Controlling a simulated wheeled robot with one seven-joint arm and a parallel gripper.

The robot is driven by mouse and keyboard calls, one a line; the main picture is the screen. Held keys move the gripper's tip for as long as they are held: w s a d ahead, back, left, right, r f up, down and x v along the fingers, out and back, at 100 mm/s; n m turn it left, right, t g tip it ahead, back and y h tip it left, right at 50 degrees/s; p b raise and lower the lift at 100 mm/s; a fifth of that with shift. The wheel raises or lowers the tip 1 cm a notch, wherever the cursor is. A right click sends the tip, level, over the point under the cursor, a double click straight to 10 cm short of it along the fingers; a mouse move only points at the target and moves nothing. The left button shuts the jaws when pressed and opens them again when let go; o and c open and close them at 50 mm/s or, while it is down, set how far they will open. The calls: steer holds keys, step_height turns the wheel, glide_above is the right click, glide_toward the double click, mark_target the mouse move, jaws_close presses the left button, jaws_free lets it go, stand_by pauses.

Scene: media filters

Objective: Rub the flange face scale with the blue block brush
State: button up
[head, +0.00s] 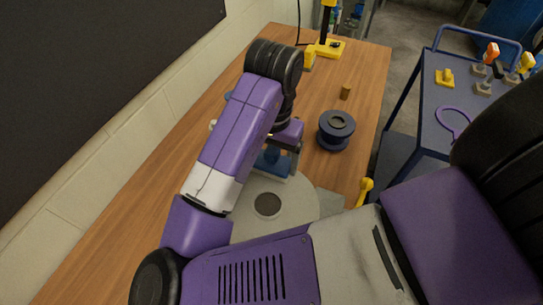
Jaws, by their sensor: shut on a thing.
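My gripper (284,153) points down at the middle of the table, partly hidden by my own purple arm. It is shut on a blue block (271,163), which looks like the blue block brush. The block is just beyond the far edge of a large pale grey disc (297,204) with a dark round patch (268,205) at its centre. I cannot tell whether the block touches anything. A navy flanged spool (336,128) stands upright to the right of my gripper. I cannot make out which surface bears the scale.
The wooden table (355,88) holds a small brass cylinder (345,91), a yellow-based stand (327,47) at the far end and a yellow-handled tool (365,188) at the right edge. A blue cart (440,110) with tools stands right. A wall (120,125) borders the left.

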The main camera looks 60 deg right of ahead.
steer(key=shift+s+p, duration=0.35)
steer(key=shift+s, duration=0.85)
steer(key=shift+w+f, duration=0.1)
steer(key=shift+w, duration=1.55)
steer(key=shift+s+r, duration=0.2)
steer(key=shift+s, duration=0.65)
steer(key=shift+s+f, duration=0.15)
steer(key=shift+s, duration=0.65)
steer(key=shift+p, duration=0.3)
step_height(320, 180, up, 6)
steer(key=p, duration=0.5)
steer(key=shift+p, duration=0.3)
